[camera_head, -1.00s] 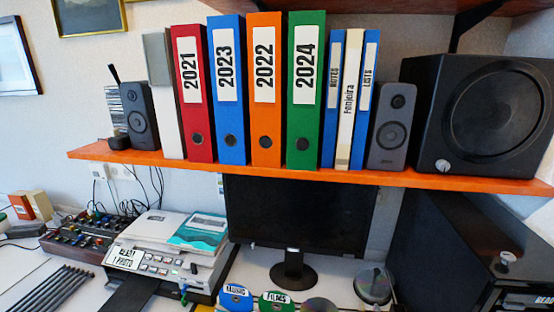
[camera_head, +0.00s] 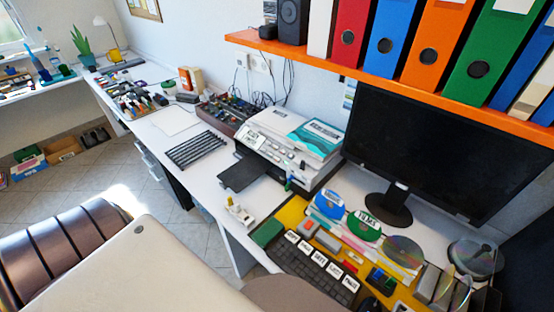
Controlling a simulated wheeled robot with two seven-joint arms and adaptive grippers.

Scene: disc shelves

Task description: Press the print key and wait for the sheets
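The white and grey printer (camera_head: 318,139) stands on the desk below the orange shelf. Its sloping front panel (camera_head: 262,147) carries small keys, too small to read here. A black output tray (camera_head: 243,173) sticks out at its front, with no sheets seen on it. A black keyboard (camera_head: 290,262) lies nearer, on a yellow mat, with several large white labelled keys (camera_head: 318,267); I cannot read the labels surely, so I cannot tell which key is the print key. Neither of my grippers is in view.
A black monitor (camera_head: 440,150) stands right of the printer. Disc holders (camera_head: 364,225) and small items crowd the mat. A mixer (camera_head: 222,117) is left of the printer.

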